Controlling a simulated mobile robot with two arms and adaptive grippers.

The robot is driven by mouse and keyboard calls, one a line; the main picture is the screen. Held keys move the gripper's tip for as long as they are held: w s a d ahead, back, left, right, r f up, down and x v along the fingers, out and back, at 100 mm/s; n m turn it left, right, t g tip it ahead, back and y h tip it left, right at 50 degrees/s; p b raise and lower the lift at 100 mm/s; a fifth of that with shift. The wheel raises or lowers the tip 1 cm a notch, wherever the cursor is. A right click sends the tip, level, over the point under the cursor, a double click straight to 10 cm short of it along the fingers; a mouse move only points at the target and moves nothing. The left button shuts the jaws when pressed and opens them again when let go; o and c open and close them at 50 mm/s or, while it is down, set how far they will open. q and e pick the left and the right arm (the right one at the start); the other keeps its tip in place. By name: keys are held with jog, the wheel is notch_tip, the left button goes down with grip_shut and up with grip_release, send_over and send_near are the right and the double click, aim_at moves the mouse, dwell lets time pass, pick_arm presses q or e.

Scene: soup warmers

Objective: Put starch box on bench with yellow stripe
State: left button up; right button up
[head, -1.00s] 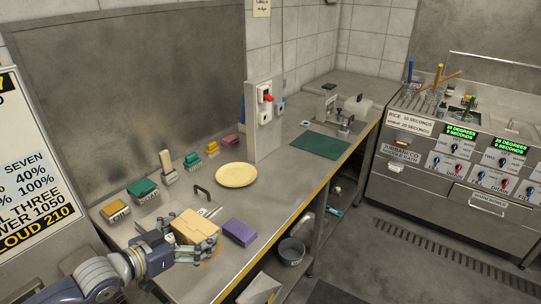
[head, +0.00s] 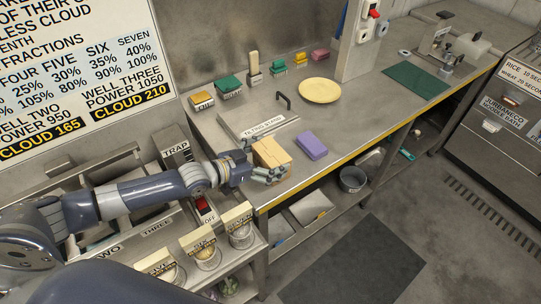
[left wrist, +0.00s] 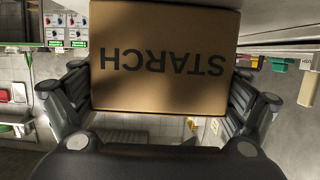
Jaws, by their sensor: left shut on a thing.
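The starch box (head: 271,155) is a tan cardboard box at the near left end of the steel bench (head: 335,178), which has a yellow stripe along its front edge. My left gripper (head: 268,173) is shut on the box, its fingers on either side. In the left wrist view the starch box (left wrist: 165,58) fills the upper middle between the fingers, with the word STARCH upside down. I cannot tell whether the box touches the bench top or hangs just above it. My right gripper is not in view.
A purple block (head: 312,146) lies just right of the box. A tilting board (head: 262,126) and a yellow plate (head: 320,90) are behind it. Several coloured blocks line the back.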

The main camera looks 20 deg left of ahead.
pick_arm(q)
jog(key=shift+r, duration=0.15)
jog(key=o, duration=1.1)
jog(key=shift+f, duration=0.25)
jog(key=shift+c, duration=0.2)
jog(key=shift+r, duration=0.3)
jog(key=v, duration=0.6)
jog(key=shift+s+f+b, duration=0.15)
jog(key=shift+s+b, duration=0.05)
jog(key=shift+b, duration=0.15)
jog(key=shift+s+a+r, duration=0.3)
jog(key=shift+s+a, duration=0.1)
jog(key=shift+s, duration=0.05)
